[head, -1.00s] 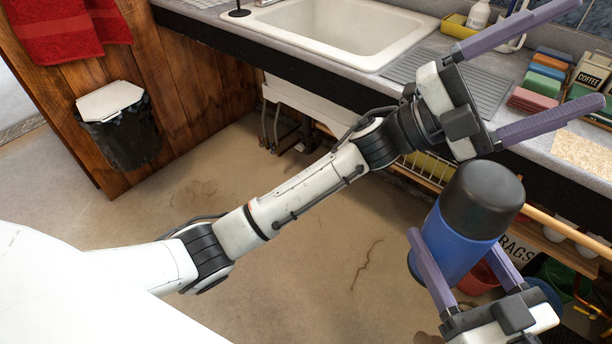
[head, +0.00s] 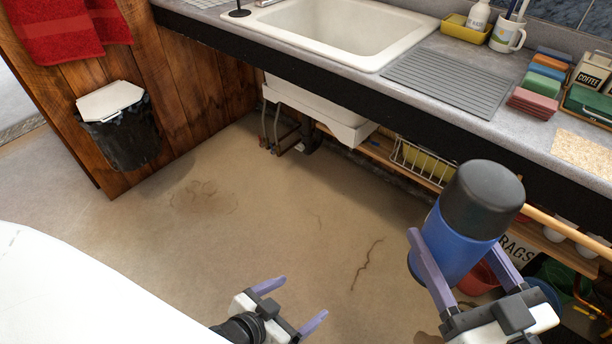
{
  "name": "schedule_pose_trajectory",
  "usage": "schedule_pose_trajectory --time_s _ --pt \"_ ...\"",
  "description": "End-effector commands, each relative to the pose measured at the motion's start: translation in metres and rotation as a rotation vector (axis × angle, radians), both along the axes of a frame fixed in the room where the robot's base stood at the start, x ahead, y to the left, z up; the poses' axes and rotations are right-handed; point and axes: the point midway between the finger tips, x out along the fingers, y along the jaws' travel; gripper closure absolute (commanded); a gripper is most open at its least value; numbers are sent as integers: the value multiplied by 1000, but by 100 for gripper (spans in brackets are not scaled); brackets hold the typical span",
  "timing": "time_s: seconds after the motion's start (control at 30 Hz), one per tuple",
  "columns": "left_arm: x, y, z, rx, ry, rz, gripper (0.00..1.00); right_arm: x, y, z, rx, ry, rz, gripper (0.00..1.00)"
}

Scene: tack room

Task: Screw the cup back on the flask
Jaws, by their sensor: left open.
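The flask (head: 447,245) has a blue body and stands nearly upright, a little tilted, in front of the counter. The black cup (head: 483,197) sits on top of it; how tightly it is seated I cannot tell. My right gripper (head: 456,240) is shut on the blue body, one finger on each side, holding it above the floor. My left gripper (head: 304,298) is open and empty at the bottom middle, well to the left of and apart from the flask and cup.
The counter (head: 430,125) with a white sink (head: 330,35) and grey drainer (head: 445,82) runs along the back. A lidded bin (head: 120,135) hangs at left. Open space lies between my grippers.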

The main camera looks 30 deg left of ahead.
Motion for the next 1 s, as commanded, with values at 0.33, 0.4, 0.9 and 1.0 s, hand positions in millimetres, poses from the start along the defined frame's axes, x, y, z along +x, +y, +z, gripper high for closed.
schedule_pose_trajectory --time_s 0.33,0.4,0.9,1.0 --pt "-42 10 -20 -16 120 35 13 0 0 2 2 -4 1 96" --pt "-41 10 -20 -16 118 35 13 0 0 2 2 -4 1 96" --pt "-40 9 -19 -15 116 33 13 -10 -68 21 10 11 -392 97" --pt "-40 10 -19 -15 116 33 13 -17 -99 12 5 10 -515 96"
